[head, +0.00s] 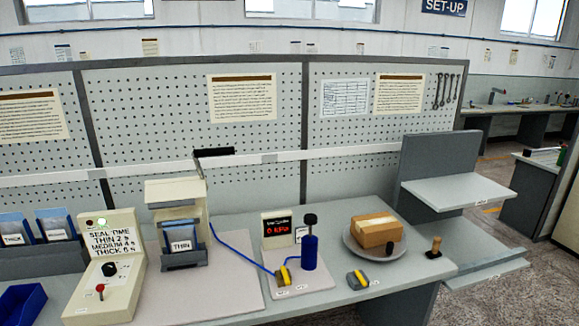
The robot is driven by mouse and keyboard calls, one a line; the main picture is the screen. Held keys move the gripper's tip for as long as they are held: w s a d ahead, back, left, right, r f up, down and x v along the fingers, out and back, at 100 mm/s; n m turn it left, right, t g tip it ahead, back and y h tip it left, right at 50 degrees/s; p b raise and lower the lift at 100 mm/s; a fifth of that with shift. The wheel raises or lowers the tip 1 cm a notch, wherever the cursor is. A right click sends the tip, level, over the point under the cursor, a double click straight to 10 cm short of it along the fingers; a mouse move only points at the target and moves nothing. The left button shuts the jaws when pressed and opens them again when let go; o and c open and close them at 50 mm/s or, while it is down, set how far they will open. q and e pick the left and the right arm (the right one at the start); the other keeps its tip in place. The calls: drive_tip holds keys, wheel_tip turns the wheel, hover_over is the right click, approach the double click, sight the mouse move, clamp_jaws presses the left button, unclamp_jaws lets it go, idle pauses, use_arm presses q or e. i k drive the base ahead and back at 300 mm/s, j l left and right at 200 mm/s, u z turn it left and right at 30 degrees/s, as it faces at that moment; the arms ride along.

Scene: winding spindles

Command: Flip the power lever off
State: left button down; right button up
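A beige control box (108,262) stands at the left front of the bench, with a seal-time label on its upper face. A small red-tipped lever (100,290) is on its lower front face; it is the likely power lever, and its tip points up. A black knob (109,269) is above the lever. A green light (102,222) at the top of the box appears lit. Neither of my grippers is in view.
Right of the box are a beige sealer (176,195) with a pouch marked THIN, a gauge panel (277,230), a blue pump (309,252), and a brown carton (375,230) on a round plate. Blue bins (22,303) stand left. The bench's front middle is mostly clear.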

sight(100, 287)
drive_tip(key=u, duration=1.45)
drive_tip(key=i+j, duration=1.05)
drive_tip(key=j+z, duration=0.2)
drive_tip(key=z, duration=1.2)
